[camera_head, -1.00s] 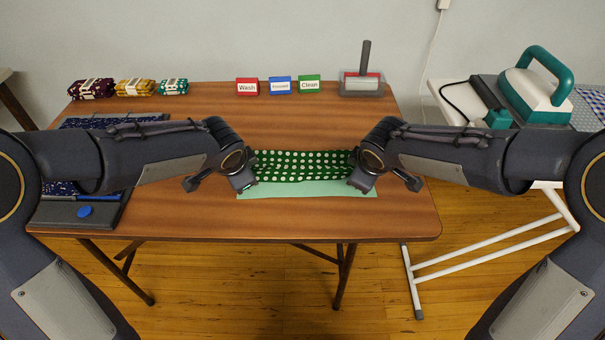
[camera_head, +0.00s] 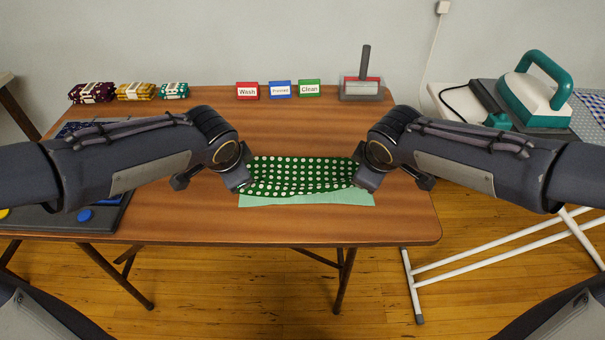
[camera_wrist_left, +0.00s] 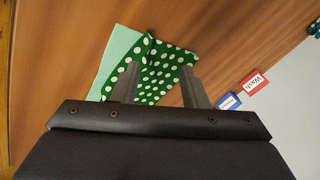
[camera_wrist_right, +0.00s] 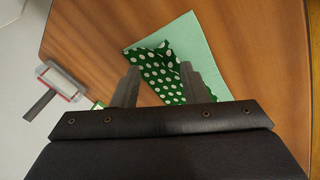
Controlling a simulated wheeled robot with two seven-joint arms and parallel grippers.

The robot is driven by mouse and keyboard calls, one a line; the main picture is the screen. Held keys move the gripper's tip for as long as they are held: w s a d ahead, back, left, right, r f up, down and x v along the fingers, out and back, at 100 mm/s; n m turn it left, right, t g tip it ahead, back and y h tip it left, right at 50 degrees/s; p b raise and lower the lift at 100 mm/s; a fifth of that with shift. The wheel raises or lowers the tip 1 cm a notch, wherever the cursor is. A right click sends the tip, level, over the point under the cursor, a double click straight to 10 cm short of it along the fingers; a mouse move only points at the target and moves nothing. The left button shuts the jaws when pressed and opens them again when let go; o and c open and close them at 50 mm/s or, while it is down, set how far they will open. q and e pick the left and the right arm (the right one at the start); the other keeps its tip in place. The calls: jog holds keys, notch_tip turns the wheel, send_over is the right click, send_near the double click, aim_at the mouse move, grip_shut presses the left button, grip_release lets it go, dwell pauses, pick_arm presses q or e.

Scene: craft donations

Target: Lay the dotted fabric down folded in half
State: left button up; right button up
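The dotted fabric (camera_head: 305,174) is dark green with white dots and lies across the front middle of the table. A plain mint-green strip (camera_head: 305,200) shows along its near side, under the dotted part. The dotted near edge sags in a curve. My left gripper (camera_head: 241,183) is at the left end of the near edge and my right gripper (camera_head: 361,183) at the right end. In the left wrist view (camera_wrist_left: 160,80) and right wrist view (camera_wrist_right: 160,78), the fingers stand apart with dotted cloth showing between them. Contact at the fingertips is hard to see.
Wash (camera_head: 247,91), Pressed (camera_head: 280,90) and Clean (camera_head: 309,88) labels stand at the back. A lint brush in a tray (camera_head: 362,86) is right of them. Folded fabric bundles (camera_head: 135,91) lie back left. An iron (camera_head: 535,88) stands on a board at right.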

pick_arm(q)
jog(key=v, duration=0.5)
jog(key=shift+s, duration=0.55)
pick_arm(e)
jog(key=v, duration=0.5)
jog(key=shift+s, duration=0.55)
